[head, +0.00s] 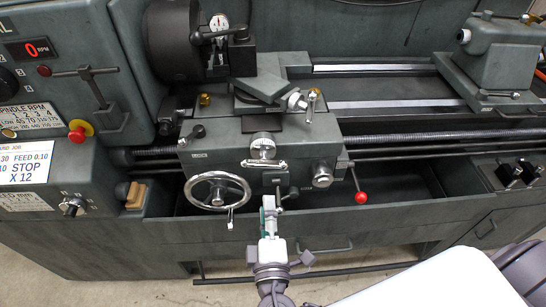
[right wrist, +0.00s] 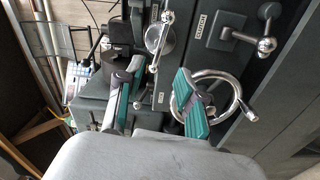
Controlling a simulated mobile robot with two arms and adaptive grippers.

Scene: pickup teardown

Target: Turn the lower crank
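A silver spoked handwheel with a small crank handle (head: 217,190) is on the front of the lathe carriage; it looks like the lower crank. A smaller crank with a straight bar (head: 262,150) sits above and right of it. My right gripper (head: 268,205) is in front of the carriage, just right of the handwheel. In the right wrist view its two green-padded fingers (right wrist: 155,98) are spread with nothing held between them. The right finger partly covers a silver ring-shaped wheel with a handle (right wrist: 238,100). Whether that finger touches the wheel I cannot tell. My left gripper is not in view.
A lever with a red ball (head: 361,198) sticks out right of the gripper. A steel lever with a ball end (right wrist: 267,45) shows in the wrist view. The chip tray (head: 400,211) runs below the carriage. The floor in front is partly visible.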

